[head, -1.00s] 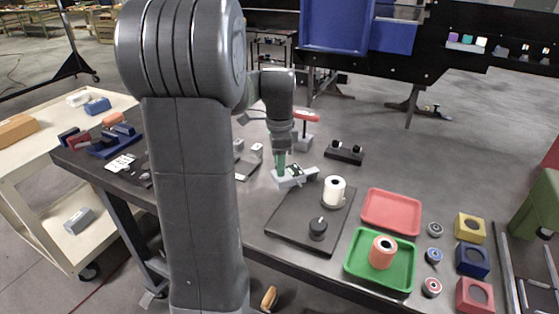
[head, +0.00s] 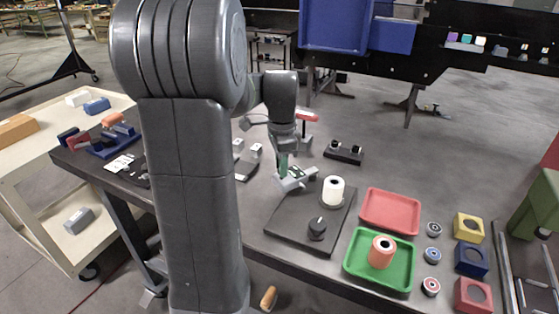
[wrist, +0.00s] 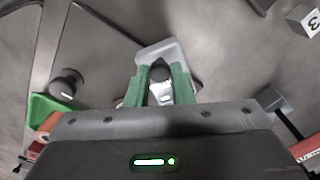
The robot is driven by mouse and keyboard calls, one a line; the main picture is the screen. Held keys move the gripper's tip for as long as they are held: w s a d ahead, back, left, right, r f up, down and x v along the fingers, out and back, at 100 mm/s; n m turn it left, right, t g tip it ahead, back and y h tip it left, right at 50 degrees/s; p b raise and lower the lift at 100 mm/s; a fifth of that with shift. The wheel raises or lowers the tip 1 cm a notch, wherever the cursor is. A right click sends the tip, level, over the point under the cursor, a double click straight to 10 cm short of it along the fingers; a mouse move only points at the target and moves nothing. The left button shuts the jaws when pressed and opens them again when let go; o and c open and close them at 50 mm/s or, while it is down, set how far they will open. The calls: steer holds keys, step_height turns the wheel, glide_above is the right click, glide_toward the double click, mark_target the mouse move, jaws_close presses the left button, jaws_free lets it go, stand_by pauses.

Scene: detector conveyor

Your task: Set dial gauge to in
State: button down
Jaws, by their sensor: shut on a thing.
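My gripper (head: 283,166) points down over the table behind the dark plate. In the wrist view its green fingers (wrist: 160,88) are shut on a light grey piece (wrist: 155,52) with a dark round part between them. This grey piece (head: 291,184) looks tilted in the head view, by the plate's back left edge; whether it touches the table or plate is unclear. I cannot tell surely that it is the dial gauge, and no "in" marking is readable. A black knob (head: 317,229) and a white roll (head: 333,190) stand on the dark plate (head: 286,225).
A red tray (head: 378,225) and a green tray (head: 355,272) holding an orange roll (head: 382,252) lie right of the plate. Small discs and coloured blocks (head: 469,228) stand farther right. A black holder (head: 343,153) and a red-topped stand (head: 306,116) are behind.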

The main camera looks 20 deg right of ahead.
steer(key=s+d+n+p, duration=0.1)
steer(key=s+d+n, duration=0.1)
steer(key=s+n, duration=0.3)
steer(key=shift+s+d+n, duration=0.2)
steer(key=shift+s+n, duration=0.05)
steer(key=shift+n, duration=0.45)
steer(key=c, duration=1.3)
jaws_free()
steer(key=shift+o, duration=0.2)
steer(key=shift+r, duration=0.1)
step_height(320, 180, up, 14)
steer(key=shift+f, duration=0.25)
